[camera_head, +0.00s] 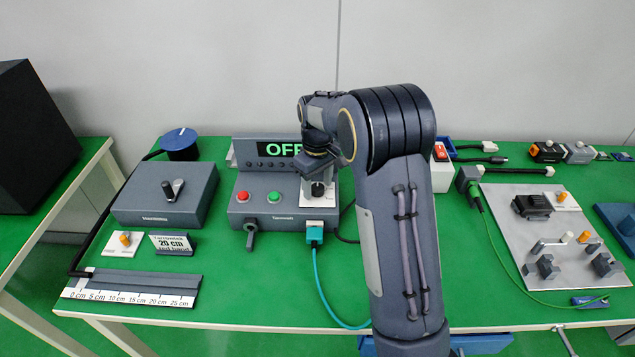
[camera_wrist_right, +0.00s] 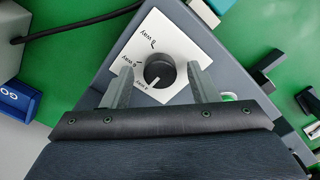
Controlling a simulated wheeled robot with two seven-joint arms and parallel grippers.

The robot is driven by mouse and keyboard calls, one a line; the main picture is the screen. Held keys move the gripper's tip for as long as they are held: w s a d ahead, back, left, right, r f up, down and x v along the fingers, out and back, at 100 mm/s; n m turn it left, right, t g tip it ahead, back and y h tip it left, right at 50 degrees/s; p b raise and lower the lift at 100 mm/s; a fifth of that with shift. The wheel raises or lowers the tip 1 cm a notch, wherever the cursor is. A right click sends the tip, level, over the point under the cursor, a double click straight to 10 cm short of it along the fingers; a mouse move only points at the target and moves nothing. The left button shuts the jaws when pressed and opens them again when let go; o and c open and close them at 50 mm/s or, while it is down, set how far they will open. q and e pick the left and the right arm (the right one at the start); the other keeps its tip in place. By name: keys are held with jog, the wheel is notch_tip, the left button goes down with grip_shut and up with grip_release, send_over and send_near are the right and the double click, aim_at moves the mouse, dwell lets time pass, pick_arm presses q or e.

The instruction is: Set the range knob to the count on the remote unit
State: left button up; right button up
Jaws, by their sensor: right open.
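The range knob (camera_wrist_right: 159,71) is a round black knob with a white pointer line, on a white plate (camera_wrist_right: 185,47) marked with several "way" labels. Its pointer slants down-left in the right wrist view, toward the lowest label, whose number is too small to read surely. My right gripper (camera_wrist_right: 158,80) is open, its two fingers on either side of the knob; I cannot tell whether they touch it. I cannot tell which device is the remote unit. My left gripper is not in view.
A display reading "OFF" (camera_head: 281,149) stands behind red and green buttons. A teal cable (camera_head: 318,270) plugs into the box front. Left are a grey lever box (camera_head: 150,205) and a ruler strip (camera_head: 130,298). A fixture panel (camera_head: 500,215) lies right.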

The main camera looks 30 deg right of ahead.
jog(key=shift+c, duration=0.3)
jog(key=c, duration=0.9)
jog(key=shift+m, duration=0.3)
jog(key=shift+r+m+p, duration=0.1)
jog(key=shift+m+p, duration=0.6)
jog(key=shift+m, duration=0.2)
jog(key=m+p, duration=0.1)
jog(key=m, duration=0.2)
jog(key=shift+m, duration=0.3)
jog(key=m+p, duration=0.2)
jog(key=m, duration=0.3)
jog(key=shift+m, duration=0.3)
